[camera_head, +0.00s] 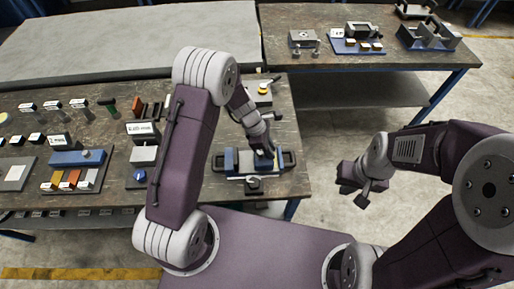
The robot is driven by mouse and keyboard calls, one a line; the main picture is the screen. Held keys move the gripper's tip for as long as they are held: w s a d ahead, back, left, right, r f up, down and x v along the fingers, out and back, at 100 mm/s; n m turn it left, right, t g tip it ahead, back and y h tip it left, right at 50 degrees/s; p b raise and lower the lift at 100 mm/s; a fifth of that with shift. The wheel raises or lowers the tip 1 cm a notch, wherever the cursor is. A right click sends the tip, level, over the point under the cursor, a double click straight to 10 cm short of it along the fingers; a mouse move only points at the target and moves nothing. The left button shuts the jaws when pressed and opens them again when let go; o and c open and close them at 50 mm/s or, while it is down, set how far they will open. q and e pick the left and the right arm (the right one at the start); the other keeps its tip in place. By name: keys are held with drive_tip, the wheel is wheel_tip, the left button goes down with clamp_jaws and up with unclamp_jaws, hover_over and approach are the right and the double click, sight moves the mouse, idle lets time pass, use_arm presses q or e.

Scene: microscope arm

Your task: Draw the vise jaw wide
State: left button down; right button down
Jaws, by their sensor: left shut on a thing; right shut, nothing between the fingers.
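The vise (231,161) lies near the right front corner of the left workbench, with blue jaw blocks and dark handles at its two ends. My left gripper (264,153) reaches down onto the vise's right-hand blue jaw and is shut on it; its fingers partly hide the jaw. The exact contact is too small to tell. A pale strip shows between the blue blocks. My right gripper (353,188) is shut and empty, held over the open floor to the right of the bench.
A yellow-topped button box (263,88) stands behind the vise. A second table (390,58) at the back right carries fixtures. Floor between is clear.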

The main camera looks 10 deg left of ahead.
use_arm(q)
drive_tip(key=shift+w+d, duration=0.2)
drive_tip(key=shift+d, duration=0.45)
drive_tip(key=c, duration=1.3)
unclamp_jaws()
drive_tip(key=v, duration=0.9)
drive_tip(key=shift+p, duration=0.3)
